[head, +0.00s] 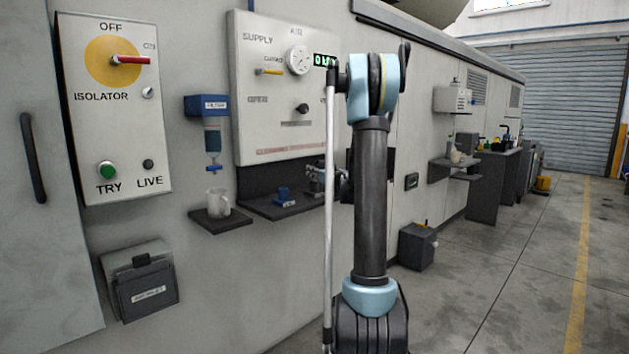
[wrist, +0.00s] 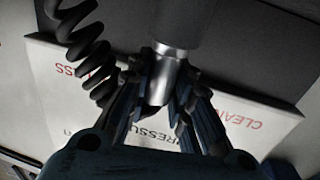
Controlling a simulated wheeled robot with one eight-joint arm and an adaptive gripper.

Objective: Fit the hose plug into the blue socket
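The hose plug (wrist: 168,66) shows in the wrist view as a silver cylinder below a dark grey body. My gripper (wrist: 167,85) has its fingers pressed on both sides of the silver part. A coiled black hose (wrist: 84,50) hangs just left of the plug. In the head view my gripper (head: 316,180) is small, at the right part of the dark shelf, partly hidden by my arm. The blue socket (head: 284,197) stands on that shelf, left of my gripper and apart from it. The socket cannot be made out in the wrist view.
The dark shelf (head: 262,208) runs under the white air panel (head: 270,110). A dark box (head: 417,246) is on the floor. Open floor lies to the right.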

